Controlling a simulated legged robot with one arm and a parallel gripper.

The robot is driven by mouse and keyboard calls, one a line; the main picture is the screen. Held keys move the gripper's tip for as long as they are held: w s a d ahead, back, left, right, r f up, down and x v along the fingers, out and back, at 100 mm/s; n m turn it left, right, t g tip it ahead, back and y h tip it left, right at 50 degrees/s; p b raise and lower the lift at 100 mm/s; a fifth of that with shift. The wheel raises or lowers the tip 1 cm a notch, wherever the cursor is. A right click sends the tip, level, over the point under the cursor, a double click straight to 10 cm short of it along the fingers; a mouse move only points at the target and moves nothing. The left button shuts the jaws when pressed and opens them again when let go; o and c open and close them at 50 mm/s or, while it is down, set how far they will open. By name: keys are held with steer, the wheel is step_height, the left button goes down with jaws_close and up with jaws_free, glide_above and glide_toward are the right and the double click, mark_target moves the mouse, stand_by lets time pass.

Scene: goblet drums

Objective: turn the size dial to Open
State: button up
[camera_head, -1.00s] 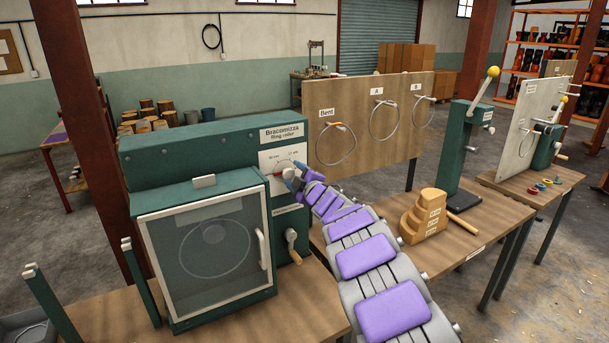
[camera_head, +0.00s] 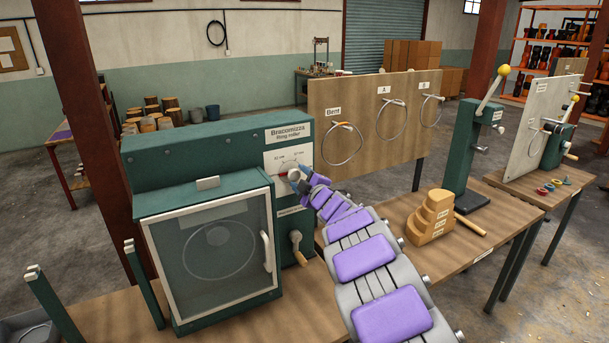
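The size dial (camera_head: 292,174) is on a white plate (camera_head: 278,159) on the front of the green ring roller (camera_head: 218,148), at its upper right. The plate has small size marks, too small to read surely, and a red mark shows by the dial. My gripper (camera_head: 297,178) is at the dial, coming from the lower right. Its fingertips overlap the dial in the picture and hide part of it. I cannot tell whether they are closed on it. The dial's exact pointing is not clear.
Below the dial is a crank handle (camera_head: 298,247). A glazed door (camera_head: 212,247) with a ring behind it covers the roller's front. A board (camera_head: 372,125) with hanging rings stands behind my arm. A stepped wooden block (camera_head: 431,217) sits on the bench to the right.

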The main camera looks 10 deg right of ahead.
steer(key=shift+a+f, duration=0.5)
steer(key=shift+f, duration=0.3)
steer(key=shift+s, duration=0.25)
steer(key=s+d+r+m+g+h+p, duration=0.1)
steer(key=s+d+r+m+h+p, duration=0.2)
steer(key=s+d, duration=0.5)
steer(key=s+d+r+m+g+h, duration=0.1)
steer(key=s+d+m+h, duration=0.4)
steer(key=s, duration=0.6)
steer(key=s+d+f+m+g+h, duration=0.3)
steer(key=s+m+g, duration=0.15)
steer(key=s, duration=0.55)
steer(key=s+a+f+m+g+y, duration=0.1)
steer(key=s+a+g, duration=0.3)
steer(key=s, duration=0.7)
steer(key=s+a+f+m+g+y, duration=0.1)
steer(key=s+a+f+g+y, duration=0.1)
steer(key=s+a, duration=0.5)
steer(key=s+a+f+m+g+y, duration=0.1)
steer(key=s+a+g, duration=0.4)
steer(key=s, duration=1.1)
step_height(320, 180, down, 3)
steer(key=shift+a+r+g+y, duration=0.1)
steer(key=shift+a+g+y, duration=0.15)
steer(key=shift+g+y, duration=0.6)
